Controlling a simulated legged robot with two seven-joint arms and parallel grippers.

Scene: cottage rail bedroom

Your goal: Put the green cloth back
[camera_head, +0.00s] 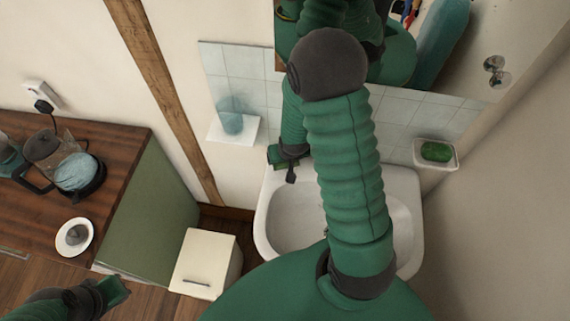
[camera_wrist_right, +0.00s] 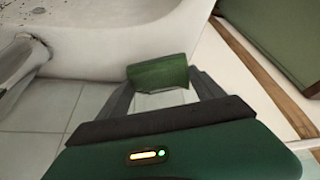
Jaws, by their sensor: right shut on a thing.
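My right gripper (camera_wrist_right: 160,88) is shut on the green cloth (camera_wrist_right: 158,72), which shows as a small folded piece between its two grey fingers in the right wrist view. In the head view my right arm reaches over the white sink (camera_head: 275,225), and the right gripper (camera_head: 288,168) is near the sink's back left edge, against the tiled wall. The cloth is mostly hidden there. My left gripper (camera_head: 112,292) is at the bottom left, below the wooden counter; its jaws are not clear.
A small shelf (camera_head: 248,131) with a bluish cup (camera_head: 230,116) is left of the right gripper. A dish (camera_head: 452,160) with a green soap-like block (camera_head: 436,152) is at right. A white bin (camera_head: 204,262) stands left of the sink.

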